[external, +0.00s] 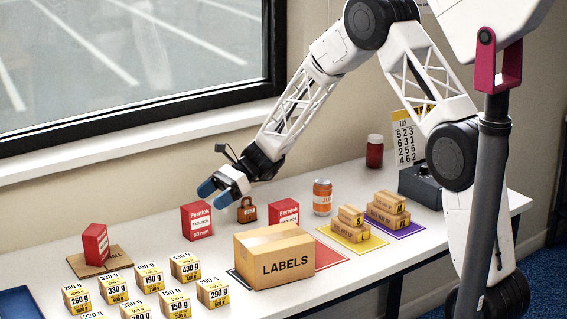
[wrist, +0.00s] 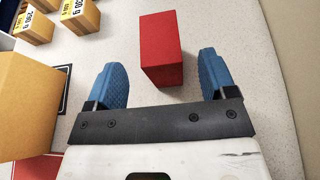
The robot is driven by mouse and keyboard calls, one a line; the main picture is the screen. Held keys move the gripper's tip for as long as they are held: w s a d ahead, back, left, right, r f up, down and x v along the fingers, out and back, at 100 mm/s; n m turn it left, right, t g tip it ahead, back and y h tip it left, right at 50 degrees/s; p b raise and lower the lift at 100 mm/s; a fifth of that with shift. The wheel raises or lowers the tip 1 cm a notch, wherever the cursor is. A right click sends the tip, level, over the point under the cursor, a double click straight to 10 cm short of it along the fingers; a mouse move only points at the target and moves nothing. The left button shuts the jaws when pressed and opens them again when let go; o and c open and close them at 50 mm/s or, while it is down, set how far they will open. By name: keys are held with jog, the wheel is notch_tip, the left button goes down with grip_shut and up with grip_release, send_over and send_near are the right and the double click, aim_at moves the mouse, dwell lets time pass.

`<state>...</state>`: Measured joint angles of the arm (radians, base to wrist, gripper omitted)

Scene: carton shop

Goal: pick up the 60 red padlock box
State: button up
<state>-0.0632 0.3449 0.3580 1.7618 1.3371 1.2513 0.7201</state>
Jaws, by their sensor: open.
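Three red Fernlok boxes show in the external view. One red box (external: 196,221) stands upright near the middle of the table; its size line looks like 60 or 80 mm, too small to be sure. Another red box (external: 95,244) stands at the left on a brown mat. The third red box (external: 285,211) is partly hidden behind the LABELS carton. My gripper (external: 222,184) is open and empty above and a little right of the middle red box. In the wrist view a red box (wrist: 161,50) lies between and beyond the blue fingertips, apart from both.
The LABELS carton (external: 275,256) stands close in front. Several small weight-marked cartons (external: 184,267) fill the front left. A window wall runs behind.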

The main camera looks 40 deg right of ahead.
aim_at(202, 204)
jog(key=shift+a+f, duration=0.15)
jog(key=shift+a, duration=0.3)
jog(key=shift+x, duration=2.6)
jog(key=shift+s+f, duration=0.1)
jog(key=c, duration=1.2)
jog(key=shift+o, duration=0.2)
